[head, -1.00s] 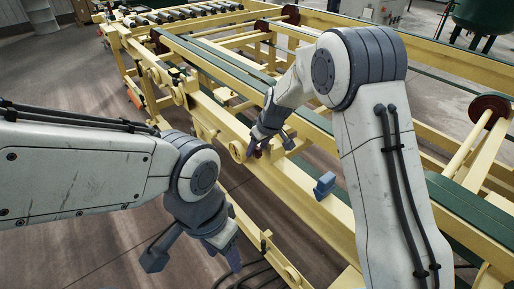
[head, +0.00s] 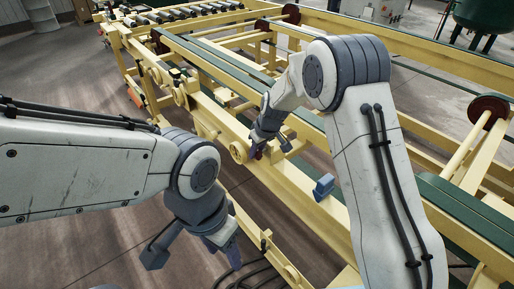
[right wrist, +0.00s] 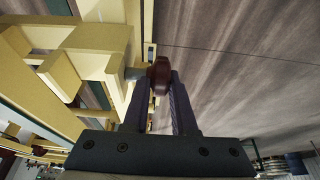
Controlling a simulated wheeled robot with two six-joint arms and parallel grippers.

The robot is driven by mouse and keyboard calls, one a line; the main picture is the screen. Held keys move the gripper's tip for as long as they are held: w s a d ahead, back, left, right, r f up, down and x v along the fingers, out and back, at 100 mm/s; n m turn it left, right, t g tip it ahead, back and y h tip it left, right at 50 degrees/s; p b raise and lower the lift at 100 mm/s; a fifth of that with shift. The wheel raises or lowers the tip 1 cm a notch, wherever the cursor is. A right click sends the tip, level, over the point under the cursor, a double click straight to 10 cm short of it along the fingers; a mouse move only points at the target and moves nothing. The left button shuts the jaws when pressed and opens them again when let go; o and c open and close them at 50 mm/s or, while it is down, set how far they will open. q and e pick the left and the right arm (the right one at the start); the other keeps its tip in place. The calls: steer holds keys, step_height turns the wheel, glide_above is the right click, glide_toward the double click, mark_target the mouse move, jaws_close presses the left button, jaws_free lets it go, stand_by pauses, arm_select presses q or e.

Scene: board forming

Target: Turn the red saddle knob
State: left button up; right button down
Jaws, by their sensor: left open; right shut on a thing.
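The red saddle knob (right wrist: 160,75) shows dark red in the right wrist view, on a short grey shaft from the yellow frame. My right gripper (right wrist: 160,88) is shut on it, one finger on each side. In the head view my right gripper (head: 257,154) is at the side of the yellow rail, and the knob is mostly hidden there by the fingers. My left gripper (head: 190,258) is open and empty, low in front of the frame and apart from it.
The yellow conveyor frame (head: 300,200) with green strips runs from far left to near right. A small blue block (head: 324,187) sits on its rail. Dark cables (head: 262,278) lie on the floor below. The floor (head: 90,245) at the lower left is clear.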

steer(key=shift+w+r+g+h+p, duration=0.15)
steer(key=shift+r+g+h+p, duration=0.4)
steer(key=shift+p, duration=2.2)
steer(key=shift+w+f+g+h+p, duration=0.1)
steer(key=shift+f+g+h+p, duration=0.35)
steer(key=shift+g+p, duration=0.25)
steer(key=shift+f+g+h, duration=0.15)
steer(key=shift+g+h, duration=0.35)
steer(key=shift+g, duration=0.25)
steer(key=shift+w+g, duration=0.1)
steer(key=shift+g, duration=0.2)
steer(key=shift+a+g+h+b, duration=0.1)
steer(key=shift+g+h+b, duration=0.2)
steer(key=shift+h+b, duration=0.15)
steer(key=c, duration=0.7)
jaws_free()
